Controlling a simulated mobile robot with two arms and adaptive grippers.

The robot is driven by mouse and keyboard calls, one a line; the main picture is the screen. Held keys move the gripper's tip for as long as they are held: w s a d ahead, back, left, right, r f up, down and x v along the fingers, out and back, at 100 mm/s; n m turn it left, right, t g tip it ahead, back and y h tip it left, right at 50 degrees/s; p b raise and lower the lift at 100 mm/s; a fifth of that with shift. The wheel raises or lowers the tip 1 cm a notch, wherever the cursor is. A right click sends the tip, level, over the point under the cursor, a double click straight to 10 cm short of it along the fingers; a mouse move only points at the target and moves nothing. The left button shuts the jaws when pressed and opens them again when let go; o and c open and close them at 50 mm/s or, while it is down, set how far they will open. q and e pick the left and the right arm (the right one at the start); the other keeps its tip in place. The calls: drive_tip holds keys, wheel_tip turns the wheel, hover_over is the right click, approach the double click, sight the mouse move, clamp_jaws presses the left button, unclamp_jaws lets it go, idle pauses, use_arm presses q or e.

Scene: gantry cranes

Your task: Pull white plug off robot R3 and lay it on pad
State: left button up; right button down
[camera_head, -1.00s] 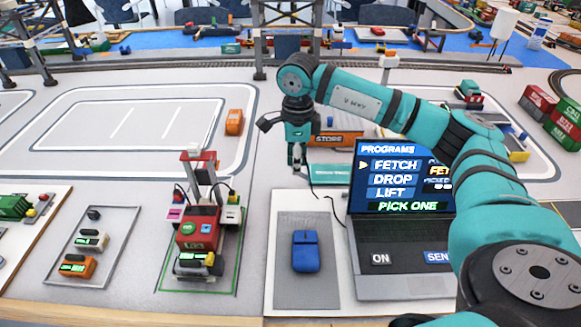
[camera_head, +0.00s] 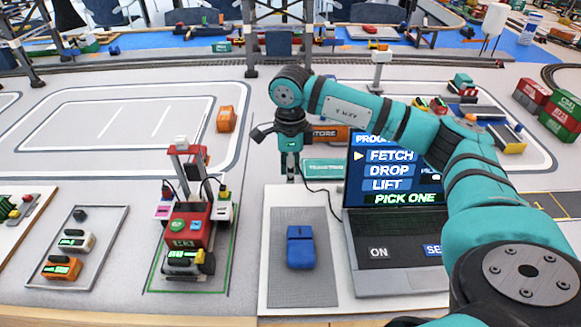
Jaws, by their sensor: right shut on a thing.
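The red robot (camera_head: 187,233), which I take to be R3, stands in a green-outlined bay left of centre, with black leads at its sides. A white block (camera_head: 181,141) sits on top of its mast; I cannot tell whether it is a plug. My right gripper (camera_head: 290,176) points down behind the white board, to the right of the robot and apart from it. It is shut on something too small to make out. A grey pad (camera_head: 291,291) lies in front of it with a blue mouse (camera_head: 300,247) on it. My left gripper is not in view.
An open laptop (camera_head: 395,225) stands right of the pad, with a black cable beside it. A shallow tray (camera_head: 98,265) with several small units lies at the left. An orange block (camera_head: 226,119) stands behind the robot. The marked floor (camera_head: 140,125) behind is mostly clear.

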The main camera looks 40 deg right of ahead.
sight(290, 196)
drive_tip(key=shift+f+b, duration=0.9)
drive_tip(key=shift+f, duration=0.7)
drive_tip(key=shift+f+b, duration=0.3)
drive_tip(key=shift+f, duration=0.15)
drive_tip(key=shift+f+b, duration=0.35)
drive_tip(key=shift+f, duration=0.2)
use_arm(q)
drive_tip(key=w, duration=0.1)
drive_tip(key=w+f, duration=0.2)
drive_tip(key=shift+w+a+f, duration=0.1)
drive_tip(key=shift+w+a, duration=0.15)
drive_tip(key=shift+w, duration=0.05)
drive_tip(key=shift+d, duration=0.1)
use_arm(e)
drive_tip(key=shift+f, duration=0.15)
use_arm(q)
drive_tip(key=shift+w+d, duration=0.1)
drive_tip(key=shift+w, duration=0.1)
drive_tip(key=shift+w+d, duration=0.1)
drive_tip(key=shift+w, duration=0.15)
use_arm(e)
drive_tip(key=shift+f, duration=0.1)
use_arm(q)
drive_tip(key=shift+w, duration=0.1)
